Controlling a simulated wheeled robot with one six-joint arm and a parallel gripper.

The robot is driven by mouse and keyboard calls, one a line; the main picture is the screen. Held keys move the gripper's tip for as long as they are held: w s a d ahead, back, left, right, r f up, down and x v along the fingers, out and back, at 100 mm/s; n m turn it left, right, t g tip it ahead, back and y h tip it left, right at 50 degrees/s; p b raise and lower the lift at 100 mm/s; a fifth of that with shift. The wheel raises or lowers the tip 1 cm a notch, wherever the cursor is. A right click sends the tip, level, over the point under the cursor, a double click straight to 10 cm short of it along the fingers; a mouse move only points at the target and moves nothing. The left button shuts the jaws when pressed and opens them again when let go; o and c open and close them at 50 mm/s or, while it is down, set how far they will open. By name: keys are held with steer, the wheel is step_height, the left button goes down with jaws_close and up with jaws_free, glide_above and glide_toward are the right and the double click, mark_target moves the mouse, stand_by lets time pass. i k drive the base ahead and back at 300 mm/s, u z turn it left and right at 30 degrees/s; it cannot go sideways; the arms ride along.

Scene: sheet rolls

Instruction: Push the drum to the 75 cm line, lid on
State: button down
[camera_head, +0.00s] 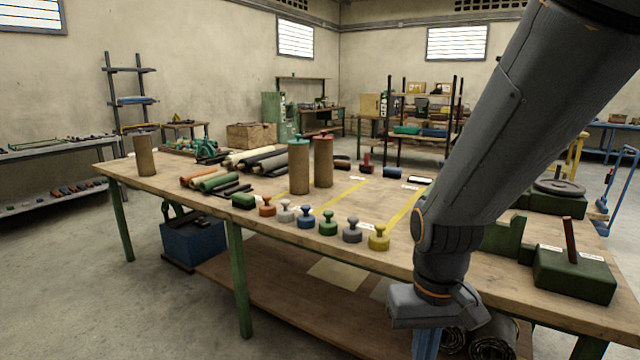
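Three upright brown drums stand on the wooden table (150,187). One has a green knobbed lid on top (299,168), and one close behind it to the right has a red lid on top (323,162). The third drum (145,157) stands at the far left end; no coloured lid shows on it. Two yellow lines (342,196) and (402,208) cross the tabletop right of the lidded drums; small white labels near them are too small to read. My gripper (425,343) hangs in front of the table's near edge, apart from the drums, its fingertips cut off by the frame.
Several coloured knobbed pieces (328,224) line the near edge. Rolled sheets (215,180) lie left of the lidded drums. Dark green blocks (574,275) and a round dark disc (558,187) sit at the right. Table between the yellow lines is mostly clear.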

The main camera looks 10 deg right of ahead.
mark_target(299, 173)
steer(key=z, duration=0.25)
steer(key=i, duration=1.3)
steer(key=u, duration=0.4)
steer(key=i, duration=0.5)
